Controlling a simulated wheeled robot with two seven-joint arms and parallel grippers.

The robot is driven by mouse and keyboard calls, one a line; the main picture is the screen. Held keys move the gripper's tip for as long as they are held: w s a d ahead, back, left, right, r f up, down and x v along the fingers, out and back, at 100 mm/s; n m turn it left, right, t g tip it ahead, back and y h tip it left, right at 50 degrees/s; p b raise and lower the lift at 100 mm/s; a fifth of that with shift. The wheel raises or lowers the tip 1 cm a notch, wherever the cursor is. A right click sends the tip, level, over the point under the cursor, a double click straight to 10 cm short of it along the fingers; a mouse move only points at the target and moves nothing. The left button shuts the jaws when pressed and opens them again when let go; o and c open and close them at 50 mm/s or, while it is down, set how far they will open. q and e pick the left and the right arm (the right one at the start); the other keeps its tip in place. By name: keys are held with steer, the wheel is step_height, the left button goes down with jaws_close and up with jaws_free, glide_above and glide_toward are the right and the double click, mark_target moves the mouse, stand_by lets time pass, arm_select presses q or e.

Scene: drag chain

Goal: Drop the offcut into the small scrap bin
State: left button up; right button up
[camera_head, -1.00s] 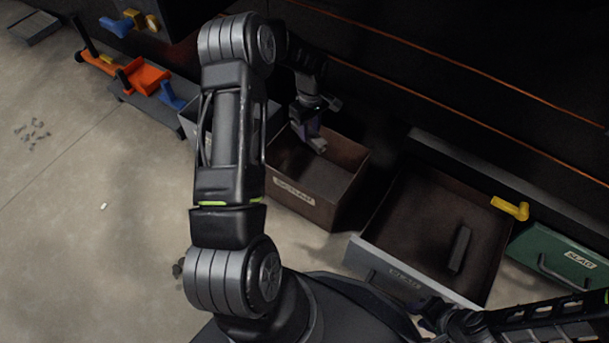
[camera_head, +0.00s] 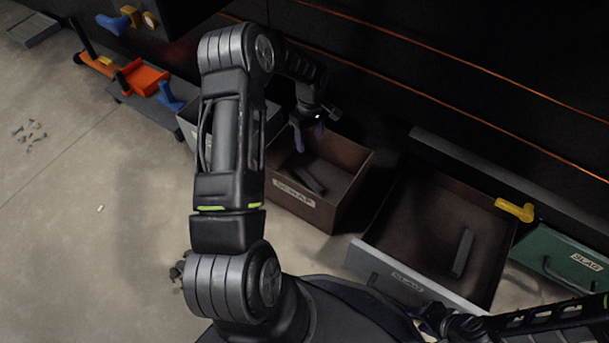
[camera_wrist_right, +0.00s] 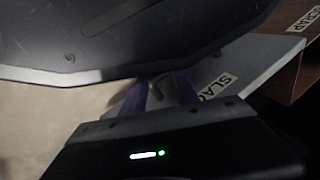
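The scrap bin (camera_head: 340,203) is a brown open box with a SCRAP label, in the middle of the head view. The offcut (camera_head: 309,180), a short dark bar, lies inside it on the floor of the bin. My left gripper (camera_head: 308,138) is above the back of the bin, fingers spread and empty, apart from the offcut. My right gripper (camera_head: 428,320) is low at the front, near the grey SLAG drawer. In the right wrist view its purple fingers (camera_wrist_right: 161,92) stand apart, with a curved handle-like part (camera_wrist_right: 150,84) near them.
The grey-fronted SLAG drawer (camera_head: 385,277) is open and holds a dark bar (camera_head: 462,252). A grey bin (camera_head: 188,130) and orange and blue parts stand left. Open floor lies at left.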

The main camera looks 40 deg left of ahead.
arm_select(q)
step_height(320, 180, up, 8)
steer(key=p, duration=0.3)
steer(key=shift+f, duration=0.15)
stand_by(1.0)
